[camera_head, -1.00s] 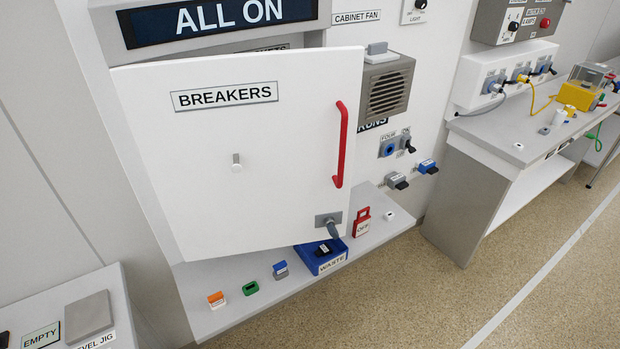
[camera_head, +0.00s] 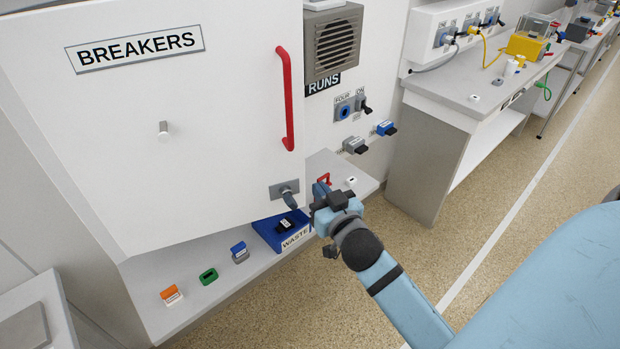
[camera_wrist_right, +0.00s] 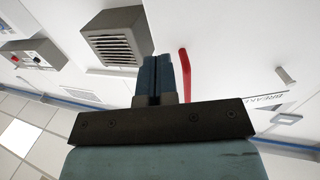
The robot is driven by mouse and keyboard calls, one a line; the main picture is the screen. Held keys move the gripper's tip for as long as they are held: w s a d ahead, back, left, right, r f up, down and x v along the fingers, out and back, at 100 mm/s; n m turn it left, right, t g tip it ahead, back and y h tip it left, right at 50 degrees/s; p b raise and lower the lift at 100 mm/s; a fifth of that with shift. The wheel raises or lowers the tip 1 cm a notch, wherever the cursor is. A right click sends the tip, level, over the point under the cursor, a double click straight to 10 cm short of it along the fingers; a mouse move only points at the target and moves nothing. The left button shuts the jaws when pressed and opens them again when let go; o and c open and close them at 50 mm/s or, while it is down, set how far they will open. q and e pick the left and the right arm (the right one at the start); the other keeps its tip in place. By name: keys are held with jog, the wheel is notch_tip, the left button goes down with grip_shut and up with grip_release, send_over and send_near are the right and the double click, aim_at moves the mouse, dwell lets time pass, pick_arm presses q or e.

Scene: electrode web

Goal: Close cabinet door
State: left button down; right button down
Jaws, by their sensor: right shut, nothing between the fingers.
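The white cabinet door (camera_head: 190,130), labelled BREAKERS, stands swung partly open. It carries a red handle (camera_head: 287,98) near its right edge, a small knob (camera_head: 163,128), and a grey latch (camera_head: 285,193) at its lower right. My right gripper (camera_head: 322,186) is near the door's lower right corner, in front of the shelf, and looks empty. In the right wrist view its shut blue fingers (camera_wrist_right: 154,72) point toward the cabinet, with the red handle (camera_wrist_right: 185,72) just right of them and apart. My left gripper is not in view.
The shelf (camera_head: 215,305) below the door holds a blue WASTE bin (camera_head: 270,232), an orange block (camera_head: 171,295), a green block (camera_head: 208,276) and a blue-grey block (camera_head: 239,252). A vent box (camera_head: 332,45) is right of the door. A workbench (camera_head: 440,150) stands further right.

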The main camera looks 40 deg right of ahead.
aim_at(297, 160)
jog(key=w, duration=0.3)
jog(key=w+d+p, duration=0.1)
jog(key=w, duration=0.3)
jog(key=w+d, duration=0.1)
jog(key=w, duration=0.3)
jog(key=shift+r+p, duration=0.15)
jog(key=shift+p, duration=0.15)
jog(key=shift+w+d, duration=0.2)
jog(key=shift+w, duration=0.55)
jog(key=w+d+n+y+p, duration=0.1)
jog(key=w+n+y, duration=0.1)
jog(key=w, duration=1)
jog(key=shift+d+y+p, duration=0.3)
jog(key=shift+y+p, duration=0.05)
jog(key=shift+y, duration=0.35)
jog(key=shift+f, duration=0.2)
